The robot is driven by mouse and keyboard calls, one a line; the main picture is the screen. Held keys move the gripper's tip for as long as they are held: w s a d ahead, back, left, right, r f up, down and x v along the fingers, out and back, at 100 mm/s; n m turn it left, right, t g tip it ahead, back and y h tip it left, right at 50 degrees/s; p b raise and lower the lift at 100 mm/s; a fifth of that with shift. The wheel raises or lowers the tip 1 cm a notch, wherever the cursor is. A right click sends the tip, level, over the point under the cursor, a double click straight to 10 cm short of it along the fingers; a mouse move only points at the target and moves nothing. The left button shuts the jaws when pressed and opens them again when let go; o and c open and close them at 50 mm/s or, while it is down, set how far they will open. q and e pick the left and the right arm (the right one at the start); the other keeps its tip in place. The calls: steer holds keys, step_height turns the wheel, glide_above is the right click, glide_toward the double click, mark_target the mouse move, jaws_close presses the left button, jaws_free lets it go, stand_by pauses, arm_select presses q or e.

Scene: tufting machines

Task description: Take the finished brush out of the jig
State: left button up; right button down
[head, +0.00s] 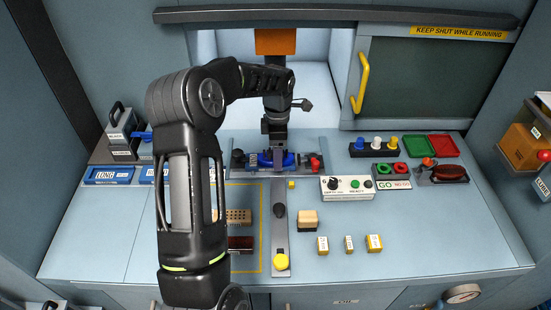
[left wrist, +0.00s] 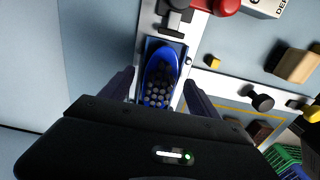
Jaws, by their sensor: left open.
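The brush (head: 290,160) is blue and lies in the jig (head: 247,168) at the back middle of the bench. In the left wrist view the brush (left wrist: 163,72) shows its blue oval body, with rows of dark round tufts or holes facing the camera. My left gripper (head: 276,148) is directly over the brush, pointing down. In the left wrist view the open fingers of the left gripper (left wrist: 159,90) stand on either side of the brush, apparently apart from it. The jig's red knob (head: 315,164) is at its right end. My right gripper is not in view.
A sliding bar with a yellow knob (head: 281,262) runs forward from the jig. Right of it stand a wooden block (head: 307,219) and a white control box (head: 347,188). Green (head: 415,146) and red (head: 444,146) trays lie back right.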

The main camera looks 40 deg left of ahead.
arm_select(q)
steer(key=shift+c, duration=0.4)
steer(key=c, duration=1.4)
steer(key=shift+r, duration=0.1)
steer(key=shift+c, duration=0.2)
steer(key=shift+r, duration=0.3)
step_height(320, 180, up, 9)
steer(key=shift+r+b, duration=0.15)
steer(key=shift+b, duration=0.85)
